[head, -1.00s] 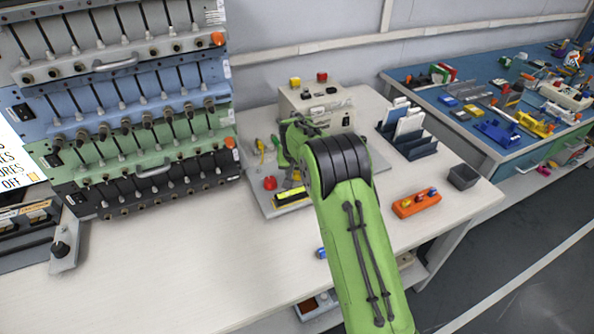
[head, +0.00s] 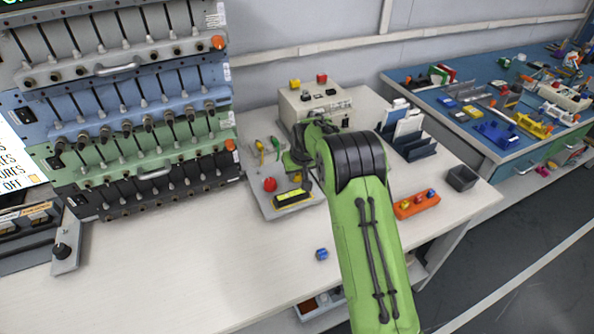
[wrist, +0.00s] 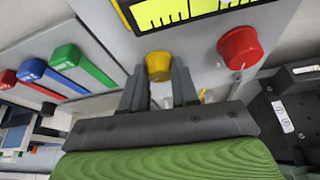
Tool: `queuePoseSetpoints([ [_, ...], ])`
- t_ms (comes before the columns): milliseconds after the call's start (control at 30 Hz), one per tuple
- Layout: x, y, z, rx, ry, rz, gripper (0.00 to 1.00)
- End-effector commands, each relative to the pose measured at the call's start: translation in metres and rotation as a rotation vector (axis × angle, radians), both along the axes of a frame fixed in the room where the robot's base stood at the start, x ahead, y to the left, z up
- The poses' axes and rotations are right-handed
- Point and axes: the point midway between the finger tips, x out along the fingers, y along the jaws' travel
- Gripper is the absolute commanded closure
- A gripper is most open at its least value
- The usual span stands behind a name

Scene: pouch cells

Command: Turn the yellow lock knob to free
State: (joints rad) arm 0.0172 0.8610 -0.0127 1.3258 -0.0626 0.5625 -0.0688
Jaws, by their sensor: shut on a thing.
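The yellow lock knob (wrist: 158,66) shows in the wrist view just below a yellow display with black marks (wrist: 165,14). My gripper (wrist: 159,75) has its two dark fingers on either side of the knob, shut on it. A red knob (wrist: 240,47) sits to the right of it, apart from the fingers. In the head view the display (head: 292,198) and the red knob (head: 270,184) show on a grey panel (head: 262,203).
A beige box (head: 314,101) with yellow and red buttons stands behind my gripper. A rack of cells (head: 140,150) stands at left. A dark card holder (head: 424,151) and an orange block (head: 416,204) lie at right. A small blue part (head: 321,254) lies on the open front table.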

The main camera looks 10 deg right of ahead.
Motion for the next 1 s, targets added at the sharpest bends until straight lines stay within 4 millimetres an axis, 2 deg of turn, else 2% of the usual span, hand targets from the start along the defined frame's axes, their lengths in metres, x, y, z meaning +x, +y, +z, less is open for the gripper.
queuePoseSetpoints([
  [1000, 0.0024, -0.0046, 0.0013, 0.001, 0.002, 0.923, 1.00],
])
